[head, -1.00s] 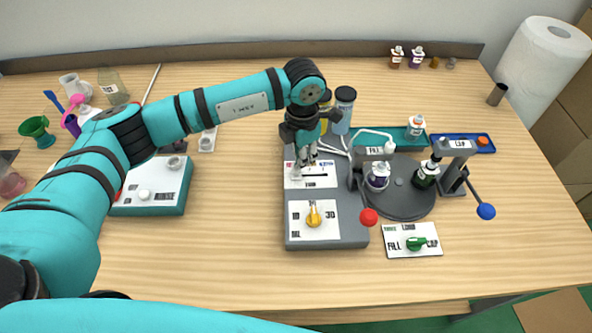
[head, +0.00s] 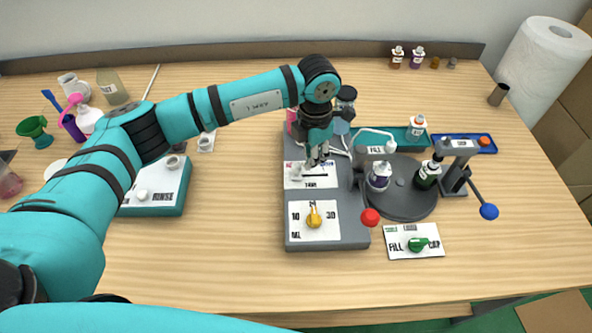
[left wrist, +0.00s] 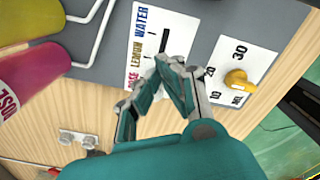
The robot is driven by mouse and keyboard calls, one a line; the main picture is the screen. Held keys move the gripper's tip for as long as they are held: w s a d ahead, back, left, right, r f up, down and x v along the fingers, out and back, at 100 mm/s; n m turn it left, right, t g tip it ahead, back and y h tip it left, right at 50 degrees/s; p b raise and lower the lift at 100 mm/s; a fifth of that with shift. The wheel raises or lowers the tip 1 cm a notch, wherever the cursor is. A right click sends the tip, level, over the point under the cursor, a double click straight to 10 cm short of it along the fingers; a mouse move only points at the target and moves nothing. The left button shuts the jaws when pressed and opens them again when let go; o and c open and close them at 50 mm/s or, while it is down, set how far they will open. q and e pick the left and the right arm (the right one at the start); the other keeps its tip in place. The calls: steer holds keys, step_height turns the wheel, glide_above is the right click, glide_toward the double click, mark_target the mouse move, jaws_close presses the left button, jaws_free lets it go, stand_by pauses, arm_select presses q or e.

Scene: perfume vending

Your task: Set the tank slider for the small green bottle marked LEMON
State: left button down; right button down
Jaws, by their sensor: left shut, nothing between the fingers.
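The tank slider panel (head: 296,184) is a white card with a dark slot on the grey dispenser base. In the left wrist view the panel (left wrist: 146,58) reads WATER and LEMON, with a third label partly covered. My left gripper (head: 318,162) is shut and empty, pointing down over the panel. In the left wrist view its fingertips (left wrist: 170,64) are at the end of the slot, by LEMON. I cannot tell whether they touch the slider knob, which is hidden. A small dark green bottle (head: 427,175) stands on the round turntable; its label is unreadable. My right gripper is not in view.
A yellow dial (head: 314,217) sits in front of the panel.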

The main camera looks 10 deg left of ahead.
arm_select(q)
steer(key=shift+a, duration=0.2)
stand_by(0.5)
steer(key=shift+s+a, duration=0.15)
steer(key=shift+a, duration=0.15)
step_height(320, 180, up, 8)
steer(key=p, duration=0.3)
stand_by(0.6)
stand_by(0.4)
